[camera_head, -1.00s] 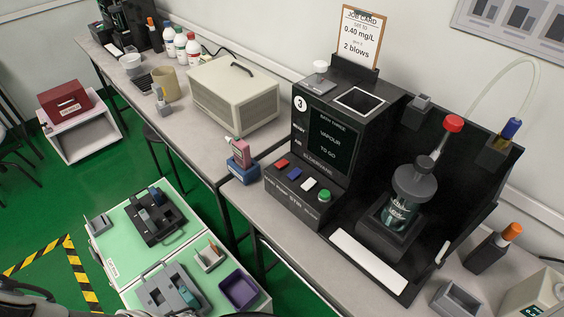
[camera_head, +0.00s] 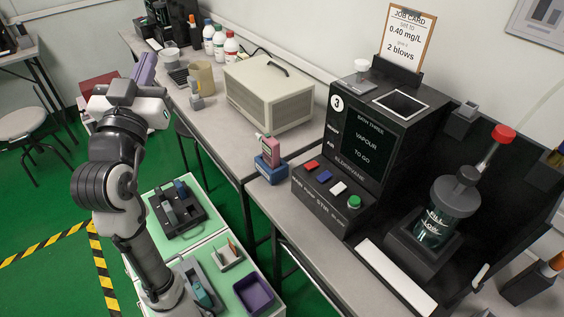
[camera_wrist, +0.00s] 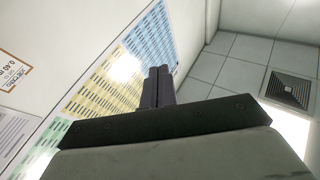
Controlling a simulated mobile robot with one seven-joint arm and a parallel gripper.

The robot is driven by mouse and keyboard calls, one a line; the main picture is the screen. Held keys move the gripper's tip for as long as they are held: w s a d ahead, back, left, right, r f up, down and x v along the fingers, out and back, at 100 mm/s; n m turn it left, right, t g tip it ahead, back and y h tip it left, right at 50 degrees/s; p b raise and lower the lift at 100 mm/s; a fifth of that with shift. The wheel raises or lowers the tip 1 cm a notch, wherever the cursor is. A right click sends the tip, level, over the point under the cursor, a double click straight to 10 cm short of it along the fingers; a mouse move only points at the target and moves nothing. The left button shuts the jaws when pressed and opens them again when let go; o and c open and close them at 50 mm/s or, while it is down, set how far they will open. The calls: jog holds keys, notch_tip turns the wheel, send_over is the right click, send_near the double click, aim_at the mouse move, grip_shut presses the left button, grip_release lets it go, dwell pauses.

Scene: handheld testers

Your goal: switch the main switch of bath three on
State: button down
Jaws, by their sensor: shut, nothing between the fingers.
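Bath three is the black unit (camera_head: 375,125) marked with a 3. Its dark screen (camera_head: 362,140) reads "BATH THREE VAPOUR TO GO". A row of red (camera_head: 311,165), blue (camera_head: 324,176), white (camera_head: 339,187) and green (camera_head: 354,202) buttons sits on its lower front panel. My gripper (camera_wrist: 158,72) is shut and empty in the wrist view, tilted up towards the wall and ceiling. In the head view my arm stands at left, well apart from the unit; the fingertips are not clear there.
A jar (camera_head: 435,225) stands in the right bay. A beige box (camera_head: 268,92) is farther back. A trolley (camera_head: 215,240) with testers and a purple tray (camera_head: 254,295) stands below the bench.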

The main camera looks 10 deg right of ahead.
jog(key=s+d+f+m+g+h+b, duration=0.2)
jog(key=d+f+m+g+h, duration=0.5)
jog(key=d+f+g, duration=0.8)
jog(key=s+d+f+m, duration=0.1)
jog(key=d+f+m, duration=0.1)
jog(key=d+f, duration=0.2)
jog(key=shift+d+f, duration=0.25)
jog(key=shift+f, duration=0.35)
jog(key=p, duration=0.2)
send_over(300, 173)
notch_tip(300, 173, down, 3)
jog(key=shift+d+f, duration=0.1)
notch_tip(300, 173, down, 3)
jog(key=shift+f+p, duration=0.1)
jog(key=shift+p, duration=0.2)
jog(key=shift+f, duration=0.6)
